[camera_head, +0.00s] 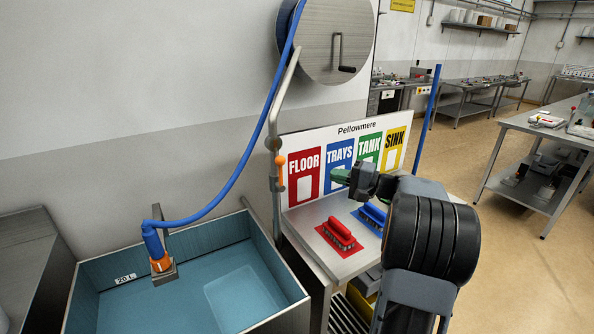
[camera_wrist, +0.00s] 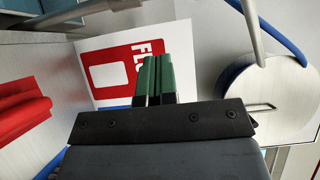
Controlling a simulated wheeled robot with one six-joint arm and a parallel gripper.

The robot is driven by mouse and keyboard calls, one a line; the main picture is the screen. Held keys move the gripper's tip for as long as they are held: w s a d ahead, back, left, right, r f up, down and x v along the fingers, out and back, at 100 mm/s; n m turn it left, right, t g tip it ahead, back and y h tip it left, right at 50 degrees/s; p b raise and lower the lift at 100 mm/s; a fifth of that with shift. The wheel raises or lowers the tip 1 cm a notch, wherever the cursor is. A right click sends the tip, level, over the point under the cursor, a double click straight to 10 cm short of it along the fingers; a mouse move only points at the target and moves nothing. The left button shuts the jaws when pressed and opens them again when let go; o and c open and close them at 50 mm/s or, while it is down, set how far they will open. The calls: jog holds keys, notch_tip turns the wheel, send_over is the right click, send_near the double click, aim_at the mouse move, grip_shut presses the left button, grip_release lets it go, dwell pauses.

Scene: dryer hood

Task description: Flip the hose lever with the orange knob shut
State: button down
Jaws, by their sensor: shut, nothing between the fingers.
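The orange knob (camera_head: 281,160) of the hose lever shows in the head view on the grey standpipe, just left of the FLOOR panel. A short light part runs below it; the lever's exact angle is too small to tell. My gripper (camera_head: 340,176), with green fingers, is to the right of the knob, apart from it, in front of the sign board. In the wrist view my gripper (camera_wrist: 156,62) is shut and empty, pointing toward the red FLOOR panel (camera_wrist: 112,74). The orange knob is not seen in the wrist view.
A blue hose (camera_head: 237,165) runs from the reel (camera_head: 335,40) to a nozzle (camera_head: 160,255) over the blue-walled basin (camera_head: 110,277). The side table (camera_head: 313,213) holds a red brush (camera_head: 339,233) and a blue brush (camera_head: 372,216). The sign board (camera_head: 345,140) stands behind.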

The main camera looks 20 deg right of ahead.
aim_at(281, 172)
jog(key=shift+s+a+p+x, duration=0.35)
jog(key=shift+p+x, duration=0.3)
jog(key=shift+x, duration=1.45)
jog(key=shift+s+a+p+x, duration=0.25)
jog(key=shift+p+x, duration=0.4)
jog(key=shift+x, duration=1.5)
jog(key=shift+s+a+p+x, duration=0.35)
jog(key=shift+p+x, duration=0.3)
jog(key=shift+x, duration=1.45)
jog(key=shift+w, duration=0.1)
